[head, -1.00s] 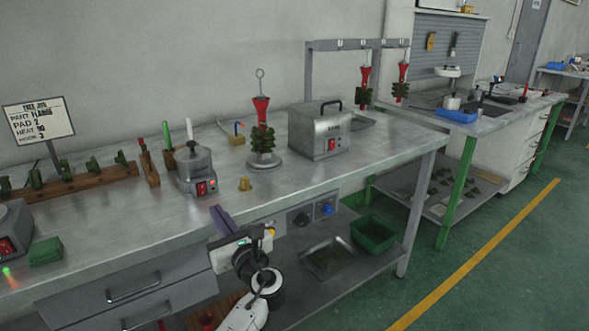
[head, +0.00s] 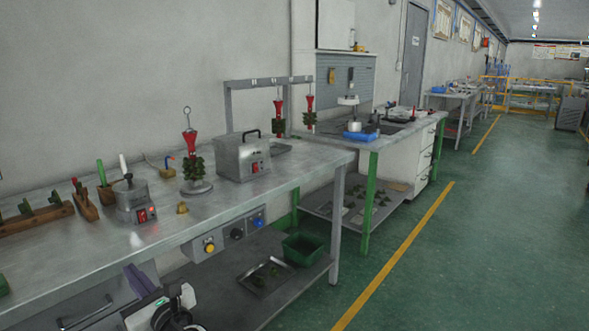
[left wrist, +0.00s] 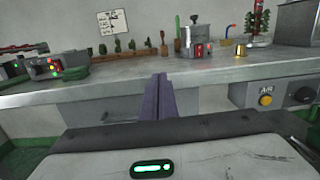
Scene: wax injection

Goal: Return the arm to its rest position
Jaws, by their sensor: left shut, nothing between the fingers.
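My left gripper (head: 138,279) is at the bottom left of the head view, in front of the metal workbench (head: 255,190). Its two purple fingers lie together, with nothing between them. In the left wrist view the closed fingers (left wrist: 158,98) point at the bench's front edge and drawers, below the worktop. No part of the right gripper shows.
On the bench stand a wax tree (head: 192,168) on a round base, a steel box (head: 242,158), a small pot heater (head: 133,203) and a brass cup (head: 182,208). A green bin (head: 302,248) sits on the lower shelf. Green floor (head: 430,260) is clear at right.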

